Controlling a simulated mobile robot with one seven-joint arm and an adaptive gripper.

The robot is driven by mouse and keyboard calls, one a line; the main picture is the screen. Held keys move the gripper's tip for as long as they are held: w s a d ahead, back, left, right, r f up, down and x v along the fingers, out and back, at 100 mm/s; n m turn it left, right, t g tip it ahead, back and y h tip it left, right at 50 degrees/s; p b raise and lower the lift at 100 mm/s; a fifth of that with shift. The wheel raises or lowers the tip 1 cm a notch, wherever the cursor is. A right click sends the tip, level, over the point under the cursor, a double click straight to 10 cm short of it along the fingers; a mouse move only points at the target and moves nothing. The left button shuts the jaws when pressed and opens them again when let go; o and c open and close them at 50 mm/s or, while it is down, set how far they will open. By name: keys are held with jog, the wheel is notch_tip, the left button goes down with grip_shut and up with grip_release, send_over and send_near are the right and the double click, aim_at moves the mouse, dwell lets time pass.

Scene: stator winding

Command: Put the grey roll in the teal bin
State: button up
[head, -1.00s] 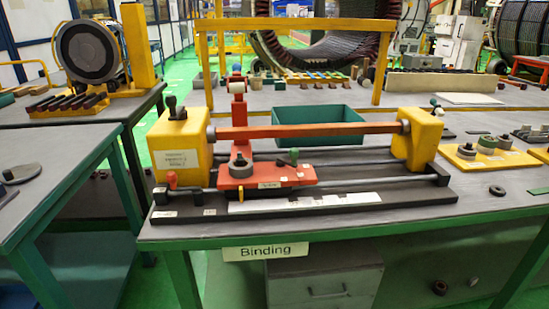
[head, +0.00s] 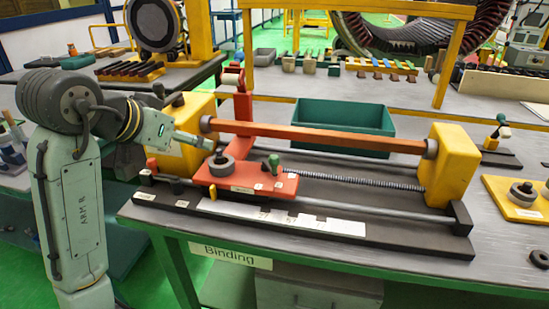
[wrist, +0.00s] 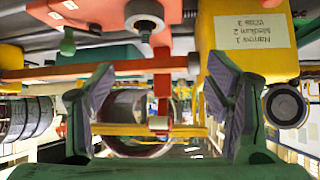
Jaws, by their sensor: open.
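A grey roll (head: 221,163) sits on the red carriage (head: 245,180) of the binding machine, left of a green knob. In the wrist view, which looks upside down, the roll (wrist: 145,17) is at the top, beyond the fingertips. The teal bin (head: 345,114) stands behind the machine's long red bar and looks empty where its inside shows. My gripper (head: 207,144) is left of and just above the roll, apart from it. In the wrist view my gripper (wrist: 165,100) has its two fingers spread wide, with nothing between them.
The red bar (head: 320,138) runs between yellow end blocks (head: 449,175), in front of the bin. A red upright (head: 243,105) rises behind the carriage. A yellow plate with grey rings (head: 517,203) and a dark ring (head: 540,259) lie at the right.

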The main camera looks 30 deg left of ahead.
aim_at(218, 158)
jog(key=shift+g+h, duration=0.3)
jog(key=shift+g, duration=0.3)
jog(key=w+f, duration=0.1)
jog(key=w+d+f, duration=0.1)
jog(key=f, duration=0.1)
jog(key=w+f+p, duration=0.1)
jog(key=shift+d+f, duration=0.25)
jog(key=shift+f, duration=0.15)
jog(key=shift+p+x, duration=1)
jog(key=shift+x, duration=1.9)
jog(key=shift+w+d+r, duration=0.1)
jog(key=shift+d, duration=0.05)
jog(key=c, duration=1.3)
jog(key=shift+c, duration=0.2)
jog(key=shift+r, duration=0.1)
notch_tip(218, 158, up, 6)
jog(key=shift+r+b, duration=0.2)
jog(key=shift+b, duration=0.6)
jog(key=s+b, duration=0.4)
jog(key=s, duration=1.3)
jog(key=shift+s+r, duration=0.25)
jog(key=shift+s, duration=0.15)
